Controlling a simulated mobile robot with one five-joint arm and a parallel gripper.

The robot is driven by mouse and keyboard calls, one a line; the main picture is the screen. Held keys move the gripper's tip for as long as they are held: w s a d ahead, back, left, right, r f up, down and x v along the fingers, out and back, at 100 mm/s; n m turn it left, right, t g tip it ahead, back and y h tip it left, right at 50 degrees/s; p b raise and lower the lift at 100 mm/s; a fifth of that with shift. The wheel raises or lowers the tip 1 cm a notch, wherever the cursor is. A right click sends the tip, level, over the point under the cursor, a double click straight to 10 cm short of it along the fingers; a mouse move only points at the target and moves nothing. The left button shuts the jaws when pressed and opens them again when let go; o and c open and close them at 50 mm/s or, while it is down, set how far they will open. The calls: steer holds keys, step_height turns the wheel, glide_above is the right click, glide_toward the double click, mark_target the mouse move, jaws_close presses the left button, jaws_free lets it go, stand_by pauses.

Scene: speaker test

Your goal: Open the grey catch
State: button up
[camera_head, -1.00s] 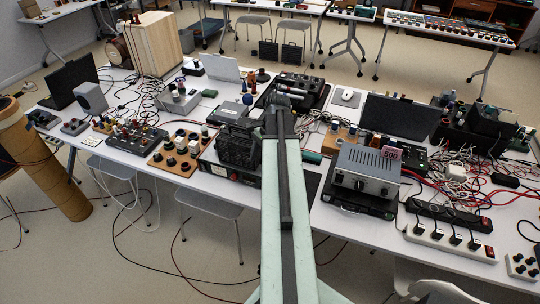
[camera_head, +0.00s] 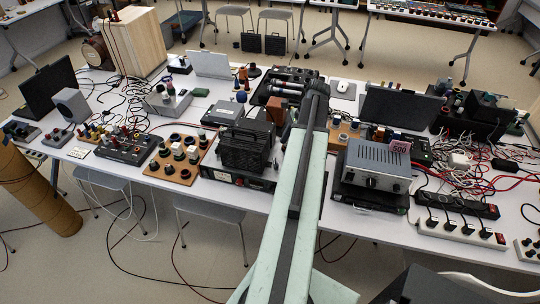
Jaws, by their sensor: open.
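I cannot make out the grey catch in this view. A black case (camera_head: 246,148) with a handle stands on the long white table, just left of my arm. Whether it carries the catch is too small to tell. My pale green arm reaches from the bottom middle up over the table and ends in a dark joint near a black device with silver cylinders (camera_head: 288,88). I cannot make out my gripper; it appears hidden behind the arm's far end or lost against the dark equipment.
A power strip (camera_head: 458,232) and many cables lie at the right. A wooden board with dark knobs (camera_head: 180,158) lies at the left. A brown tube (camera_head: 38,190) stands on the floor.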

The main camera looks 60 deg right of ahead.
mark_target(279, 166)
steer(key=b+x, duration=0.6)
steer(key=x, duration=0.1)
steer(key=shift+f+b, duration=0.1)
steer(key=shift+b, duration=0.2)
steer(key=shift+w+a+f+b, duration=0.15)
steer(key=shift+w+f+b, duration=0.1)
steer(key=shift+f+b, duration=0.15)
steer(key=shift+r, duration=0.1)
